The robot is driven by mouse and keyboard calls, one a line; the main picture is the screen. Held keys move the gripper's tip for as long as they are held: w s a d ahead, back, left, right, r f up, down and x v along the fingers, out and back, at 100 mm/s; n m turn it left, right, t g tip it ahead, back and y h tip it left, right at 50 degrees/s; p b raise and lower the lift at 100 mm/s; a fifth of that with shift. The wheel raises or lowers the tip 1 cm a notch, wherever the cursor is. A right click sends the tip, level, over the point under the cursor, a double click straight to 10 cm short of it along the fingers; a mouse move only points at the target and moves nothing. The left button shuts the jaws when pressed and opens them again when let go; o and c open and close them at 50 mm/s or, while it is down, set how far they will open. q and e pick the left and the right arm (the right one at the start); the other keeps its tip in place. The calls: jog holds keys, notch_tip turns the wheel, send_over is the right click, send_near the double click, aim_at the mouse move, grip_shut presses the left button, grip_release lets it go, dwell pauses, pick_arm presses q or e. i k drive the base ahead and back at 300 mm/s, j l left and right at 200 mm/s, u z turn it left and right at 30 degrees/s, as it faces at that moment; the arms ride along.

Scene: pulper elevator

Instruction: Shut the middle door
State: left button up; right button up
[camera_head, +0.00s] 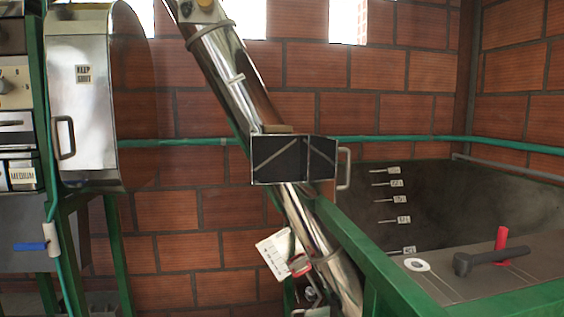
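A steel tube elevator (236,75) runs diagonally down the middle of the view. Midway along it is a box-like hatch with a dark inside (279,160), facing me. The middle door (323,158) appears to stand open at the right side of this hatch. A pale bar handle (343,168) sticks out beyond its right edge. How far the door is swung is hard to tell. Neither of my grippers is in view, and nothing touches the door or its handle.
At left, a metal cover (83,110) labelled "KEEP SHUT" has a bar handle (65,137). A green frame beam (365,255) runs below and right of the hatch, beside a dark tank (460,200). A red lever (501,240) and black handle (490,257) are at lower right.

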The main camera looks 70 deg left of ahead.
aim_at(324, 150)
jog(key=i+u, duration=0.2)
jog(key=u, duration=0.25)
jog(key=i+l+u, duration=0.1)
jog(key=u, duration=0.35)
jog(key=i+l+u, duration=0.15)
jog(key=u, duration=0.35)
jog(key=i+l+u, duration=0.25)
jog(key=u, duration=0.2)
jog(key=i+l+u, duration=0.1)
jog(key=l+u, duration=0.15)
jog(key=u, duration=0.2)
jog(key=l+u, duration=0.3)
jog(key=u, duration=0.15)
jog(key=i+l+u, duration=0.1)
jog(key=l+u, duration=0.2)
jog(key=u, duration=0.2)
jog(key=k+z, duration=0.15)
jog(key=z, duration=0.15)
jog(key=k+l+z, duration=0.1)
jog(key=z, duration=0.25)
